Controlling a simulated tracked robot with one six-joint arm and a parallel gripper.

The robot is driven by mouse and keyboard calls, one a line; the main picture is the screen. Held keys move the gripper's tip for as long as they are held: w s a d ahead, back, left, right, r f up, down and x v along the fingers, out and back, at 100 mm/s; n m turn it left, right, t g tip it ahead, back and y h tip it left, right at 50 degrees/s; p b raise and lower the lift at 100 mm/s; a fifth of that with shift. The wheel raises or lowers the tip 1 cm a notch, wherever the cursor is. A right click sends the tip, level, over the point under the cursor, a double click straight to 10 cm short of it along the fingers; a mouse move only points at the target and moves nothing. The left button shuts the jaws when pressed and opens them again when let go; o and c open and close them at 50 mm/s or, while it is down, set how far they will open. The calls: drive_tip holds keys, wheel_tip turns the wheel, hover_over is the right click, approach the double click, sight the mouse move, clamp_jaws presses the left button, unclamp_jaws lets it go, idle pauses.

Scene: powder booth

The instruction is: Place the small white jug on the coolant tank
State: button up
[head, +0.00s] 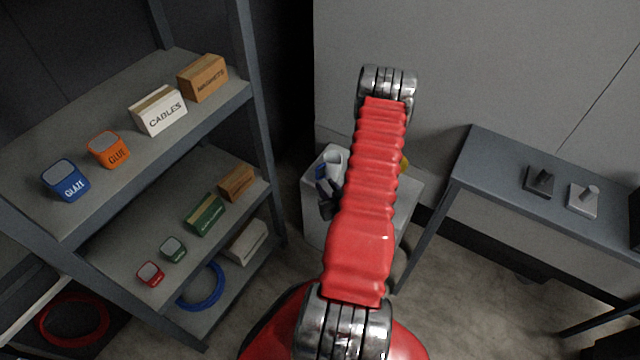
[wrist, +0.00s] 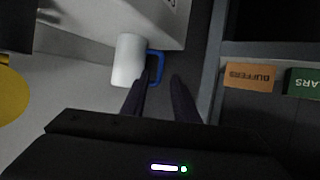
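The small white jug (head: 334,157) stands at the left back of a pale box-shaped unit (head: 311,207), partly hidden behind my gripper and arm in the head view. In the wrist view the jug (wrist: 128,60) shows clearly, with its blue handle (wrist: 160,66) turned toward my gripper. My gripper (wrist: 160,80) is open, its two dark fingers apart with the handle at or between their tips. I cannot tell whether they touch it. In the head view my gripper (head: 328,192) is just in front of the jug. No readable label identifies the coolant tank.
A grey shelf rack (head: 258,140) with boxes and containers stands close on the left. A grey table (head: 530,170) with two small fixtures stands on the right. A yellow object (head: 404,165) is partly hidden behind my arm, on the unit's right side.

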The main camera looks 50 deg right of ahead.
drive_tip(key=v, duration=0.2)
drive_tip(key=shift+s+a+r, duration=0.2)
drive_tip(key=shift+s, duration=0.1)
idle(0.4)
